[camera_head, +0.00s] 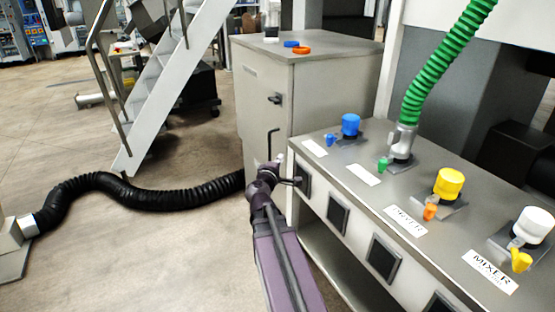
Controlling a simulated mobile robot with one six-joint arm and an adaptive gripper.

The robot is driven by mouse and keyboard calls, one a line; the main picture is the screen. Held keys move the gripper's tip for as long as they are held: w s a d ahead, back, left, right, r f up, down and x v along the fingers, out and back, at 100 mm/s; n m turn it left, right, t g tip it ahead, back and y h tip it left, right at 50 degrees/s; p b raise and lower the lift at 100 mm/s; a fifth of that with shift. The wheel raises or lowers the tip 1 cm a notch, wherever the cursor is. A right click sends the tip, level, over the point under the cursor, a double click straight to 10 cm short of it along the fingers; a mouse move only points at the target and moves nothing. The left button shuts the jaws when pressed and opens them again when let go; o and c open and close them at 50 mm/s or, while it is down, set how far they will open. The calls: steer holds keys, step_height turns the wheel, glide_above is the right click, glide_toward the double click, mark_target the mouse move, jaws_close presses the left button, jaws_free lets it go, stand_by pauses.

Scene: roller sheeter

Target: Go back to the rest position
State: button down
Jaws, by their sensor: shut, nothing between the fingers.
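My purple arm (285,262) reaches up from the bottom middle of the head view. My gripper (297,181) is at its far end, small and dark, shut and empty. It is beside the left end of the grey bench (345,185), close to the front face. I cannot tell whether it touches the bench. The fine shape of the fingers is hard to make out.
The bench carries blue (350,124), yellow (449,183) and white (535,224) capped fittings and a green hose (440,67). A grey cabinet (331,88) with blue and orange rings on top stands behind. A black hose (140,198) crosses the floor by the stairs (172,85). Floor at lower left is clear.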

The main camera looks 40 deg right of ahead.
steer(key=shift+s+d, duration=0.1)
steer(key=shift+s, duration=0.2)
steer(key=shift+f, duration=0.1)
stand_by(0.4)
steer(key=s+a+f+m+g+y, duration=0.3)
steer(key=a+f+m+g+y, duration=0.4)
steer(key=a+f, duration=0.85)
steer(key=s+a+f+g+y, duration=0.1)
steer(key=s+a+f+y, duration=0.2)
steer(key=a, duration=0.8)
steer(key=s+a+g+y, duration=0.25)
steer(key=a+y, duration=0.25)
steer(key=a, duration=0.5)
step_height(320, 180, up, 35)
steer(key=p, duration=3.5)
steer(key=shift+s+n+t, duration=0.25)
steer(key=shift+n+t, duration=0.05)
steer(key=shift+t, duration=0.15)
